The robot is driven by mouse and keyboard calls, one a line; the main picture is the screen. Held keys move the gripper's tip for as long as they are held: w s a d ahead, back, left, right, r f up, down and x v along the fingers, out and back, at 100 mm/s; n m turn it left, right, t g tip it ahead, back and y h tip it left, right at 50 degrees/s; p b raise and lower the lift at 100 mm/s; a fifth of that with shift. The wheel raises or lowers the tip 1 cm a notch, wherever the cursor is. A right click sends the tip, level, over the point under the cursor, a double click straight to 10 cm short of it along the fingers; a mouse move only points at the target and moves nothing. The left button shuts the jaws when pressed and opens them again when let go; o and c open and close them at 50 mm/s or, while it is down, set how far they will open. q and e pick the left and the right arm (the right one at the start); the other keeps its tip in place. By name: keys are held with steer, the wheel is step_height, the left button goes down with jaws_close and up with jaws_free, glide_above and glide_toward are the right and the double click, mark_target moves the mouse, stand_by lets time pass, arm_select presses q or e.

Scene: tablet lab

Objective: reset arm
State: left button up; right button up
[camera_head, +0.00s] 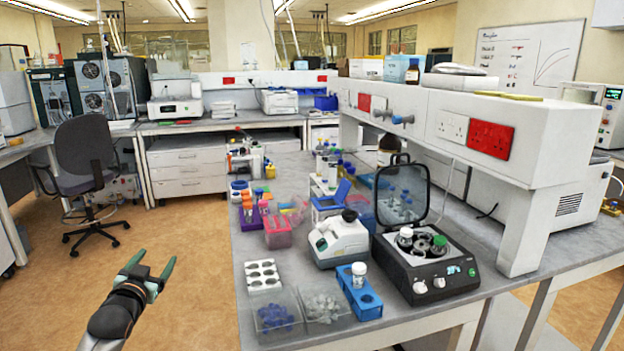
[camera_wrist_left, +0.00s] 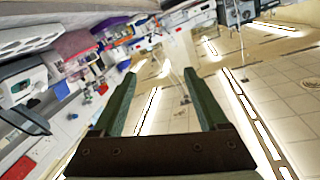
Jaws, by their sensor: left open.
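My left gripper (camera_head: 153,265) is at the lower left of the head view, over the floor and left of the lab bench (camera_head: 262,333). Its two green fingers are spread apart with nothing between them. In the left wrist view the fingers of the left gripper (camera_wrist_left: 162,85) stand apart and empty, with the ceiling lights and bench behind them at a tilt. My right gripper does not show in either view.
A black machine with an open lid (camera_head: 430,270) stands on the bench, beside a blue rack (camera_head: 360,300), a white device (camera_head: 338,240) and clear trays (camera_head: 322,305). A grey chair (camera_head: 85,165) stands at the left. The floor (camera_head: 195,290) around the gripper is clear.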

arm_select(q)
steer(key=s+d+f+g+h, duration=0.1)
steer(key=s+d+f, duration=0.35)
steer(key=f, duration=0.35)
steer(key=s+d+f+g+h, duration=0.1)
steer(key=s+d+f, duration=0.2)
steer(key=s+f, duration=0.35)
steer(key=s+d+f+g, duration=0.2)
steer(key=s+f, duration=0.4)
steer(key=s, duration=0.4)
steer(key=s+d+f+g+h, duration=0.1)
steer(key=s+d+f, duration=0.4)
steer(key=s, duration=0.5)
steer(key=s+d+f+g+h, duration=0.1)
steer(key=s+d+f, duration=0.3)
steer(key=s, duration=0.6)
step_height(320, 180, down, 3)
steer(key=shift+d+r+g, duration=0.15)
steer(key=shift+r+g, duration=0.05)
steer(key=shift+g, duration=0.6)
steer(key=shift+c, duration=0.3)
